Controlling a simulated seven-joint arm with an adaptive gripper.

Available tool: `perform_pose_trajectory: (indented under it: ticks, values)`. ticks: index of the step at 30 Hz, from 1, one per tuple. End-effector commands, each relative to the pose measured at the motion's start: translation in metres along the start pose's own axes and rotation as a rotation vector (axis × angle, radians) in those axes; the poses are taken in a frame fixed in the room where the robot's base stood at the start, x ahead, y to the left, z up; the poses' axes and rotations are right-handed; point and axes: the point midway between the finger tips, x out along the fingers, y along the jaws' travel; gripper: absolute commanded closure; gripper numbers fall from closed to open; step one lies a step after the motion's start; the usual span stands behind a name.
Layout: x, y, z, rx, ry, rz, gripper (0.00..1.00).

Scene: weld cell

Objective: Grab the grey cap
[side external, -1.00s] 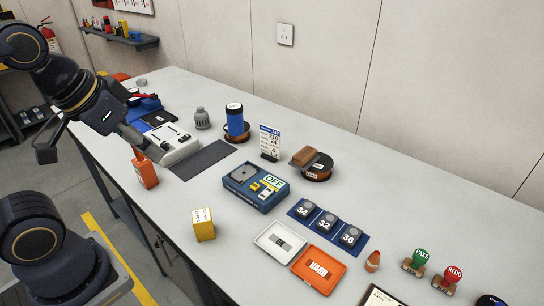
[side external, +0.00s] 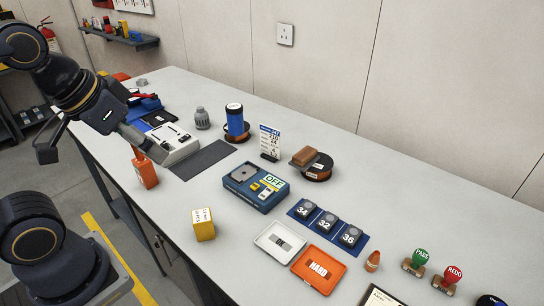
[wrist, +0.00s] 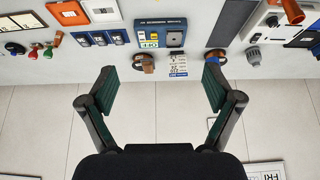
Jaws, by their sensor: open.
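The grey cap (side external: 202,118) is a ribbed, dome-like piece standing on the bench, left of the blue can (side external: 235,120) and behind the dark mat. In the wrist view the grey cap (wrist: 254,53) shows at the upper right, beyond my right-hand finger. My gripper (wrist: 159,89) is open with its two green-padded fingers wide apart and nothing between them. In the side view my gripper (side external: 88,142) is at the left, over the bench's front edge, apart from the cap. One finger is partly in front of the white-grey machine.
A white-grey machine (side external: 176,146) and orange bottle (side external: 146,173) stand near my gripper. A dark mat (side external: 203,160) lies before the cap. A card stand (side external: 270,142), blue box (side external: 255,187) and brown block (side external: 305,156) are further right. The wall runs behind the bench.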

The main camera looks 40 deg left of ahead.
Motion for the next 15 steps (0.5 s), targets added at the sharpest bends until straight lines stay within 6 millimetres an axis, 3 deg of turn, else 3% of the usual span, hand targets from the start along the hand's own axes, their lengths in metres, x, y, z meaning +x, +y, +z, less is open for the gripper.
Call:
perform_pose_trajectory:
  ticks: [2, 4, 8, 11, 15]
  values:
    - [-0.006, 0.000, -0.016, -0.025, 0.055, 0.002, 0.10]
    - [-0.020, -0.001, -0.043, -0.055, 0.131, 0.007, 0.10]
    - [-0.035, -0.017, -0.118, -0.158, 0.231, 0.001, 0.10]
    - [-0.030, -0.041, -0.175, -0.248, 0.276, -0.023, 0.10]
    - [0.000, -0.095, -0.247, -0.374, 0.313, -0.086, 0.10]
